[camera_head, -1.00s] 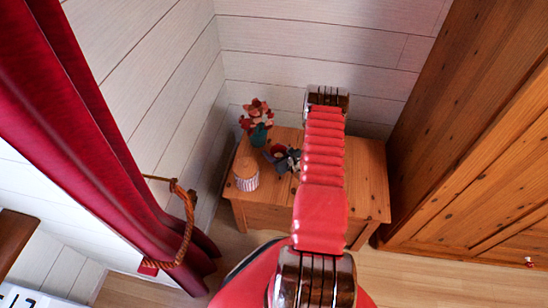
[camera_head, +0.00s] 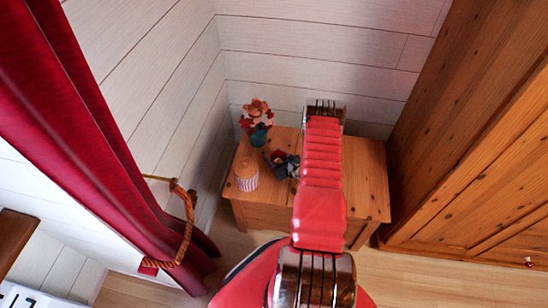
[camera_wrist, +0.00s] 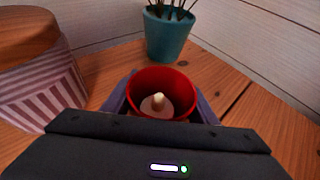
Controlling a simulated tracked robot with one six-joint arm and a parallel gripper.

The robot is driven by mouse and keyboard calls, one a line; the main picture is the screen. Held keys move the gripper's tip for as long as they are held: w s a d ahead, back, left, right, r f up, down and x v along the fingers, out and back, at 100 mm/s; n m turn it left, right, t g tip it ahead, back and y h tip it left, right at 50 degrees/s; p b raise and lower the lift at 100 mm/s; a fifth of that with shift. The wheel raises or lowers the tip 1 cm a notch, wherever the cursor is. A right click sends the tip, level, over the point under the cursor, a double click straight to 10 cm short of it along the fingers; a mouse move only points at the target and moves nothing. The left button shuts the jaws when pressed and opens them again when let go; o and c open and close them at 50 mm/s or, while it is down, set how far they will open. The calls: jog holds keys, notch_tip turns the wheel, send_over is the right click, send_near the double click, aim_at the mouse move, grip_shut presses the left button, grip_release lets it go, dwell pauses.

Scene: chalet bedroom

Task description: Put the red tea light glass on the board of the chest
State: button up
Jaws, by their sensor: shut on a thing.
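The red tea light glass (camera_wrist: 176,82) holds a pale candle and sits between the two fingers of my gripper (camera_wrist: 163,100) in the wrist view. My gripper is shut on it. In the head view the glass (camera_head: 277,155) is a small red rim at my gripper (camera_head: 281,161), over the left part of the chest's wooden board (camera_head: 366,175). The glass looks upright. Its base is hidden, so I cannot tell whether it touches the board. My arm covers the middle of the board.
A teal flower pot (camera_head: 258,135) with red and orange flowers stands behind the glass. A striped jar with a wooden lid (camera_head: 246,174) stands to the left. Bare board shows on the right side. A red curtain (camera_head: 95,130) hangs at left; a wooden wardrobe (camera_head: 480,140) stands at right.

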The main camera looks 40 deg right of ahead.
jog(key=o, duration=1.1)
jog(key=shift+f, duration=0.1)
jog(key=shift+o, duration=0.2)
jog(key=shift+s+r, duration=0.2)
jog(key=shift+s, duration=0.05)
jog(key=v, duration=1.1)
jog(key=shift+s+a+r, duration=0.1)
jog(key=shift+s+r, duration=0.05)
jog(key=shift+s, duration=0.1)
